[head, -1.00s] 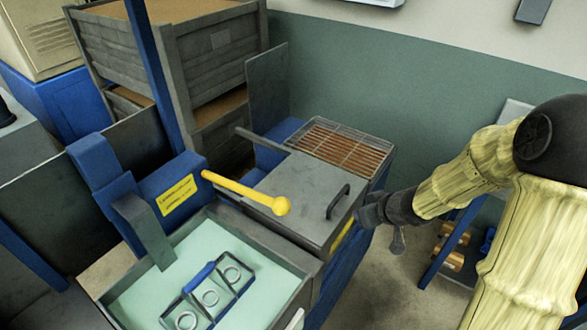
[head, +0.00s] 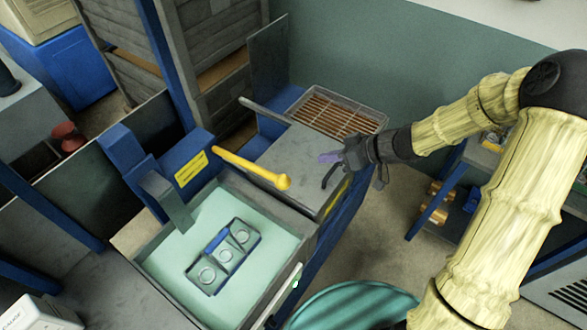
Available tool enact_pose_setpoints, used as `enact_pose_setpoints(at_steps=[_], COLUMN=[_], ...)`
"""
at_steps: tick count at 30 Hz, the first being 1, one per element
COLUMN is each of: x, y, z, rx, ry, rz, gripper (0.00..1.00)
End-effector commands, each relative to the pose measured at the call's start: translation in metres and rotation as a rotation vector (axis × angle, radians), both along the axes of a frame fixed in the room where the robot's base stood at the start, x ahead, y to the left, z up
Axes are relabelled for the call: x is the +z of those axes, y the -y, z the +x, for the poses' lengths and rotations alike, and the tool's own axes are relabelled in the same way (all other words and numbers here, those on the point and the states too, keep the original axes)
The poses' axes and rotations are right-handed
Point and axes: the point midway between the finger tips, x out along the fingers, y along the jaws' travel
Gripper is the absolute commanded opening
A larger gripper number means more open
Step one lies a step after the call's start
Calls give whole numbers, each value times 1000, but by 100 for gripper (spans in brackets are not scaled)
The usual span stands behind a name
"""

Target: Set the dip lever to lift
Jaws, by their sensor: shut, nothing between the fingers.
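The dip lever (head: 250,168) is a yellow bar with a round knob at its lower right end. It runs from a blue housing (head: 172,172) with a yellow label toward the grey lidded box (head: 290,160). My gripper (head: 328,158) is dark with a purplish tip and is shut and empty. It is above the right part of the grey lid, right of the lever knob and apart from it. A small rack with several rings (head: 222,262) sits in the pale green bath (head: 262,228) below the lever.
A dark lid handle (head: 331,176) is close to my gripper. A wire-topped tray (head: 330,112) lies behind the box. Blue posts and wooden crates (head: 215,50) stand at the back left. A teal round object (head: 350,305) is at the bottom. Open floor shows at the right.

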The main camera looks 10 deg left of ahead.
Motion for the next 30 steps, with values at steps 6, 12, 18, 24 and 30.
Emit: enact_pose_setpoints(at_steps=[6, 12, 18, 24, 30], x=[-3, -17, -36, -56, -81], y=[-5, -25, -53, -81, -89], z=[1, 2, 6, 9, 3], rx=[-1, 2, 0, 1, -1], ry=[-1, -4, -3, -3, -5], rz=[0, 2, 1, 1, -2], gripper=[0, 0, 0, 0, 0])
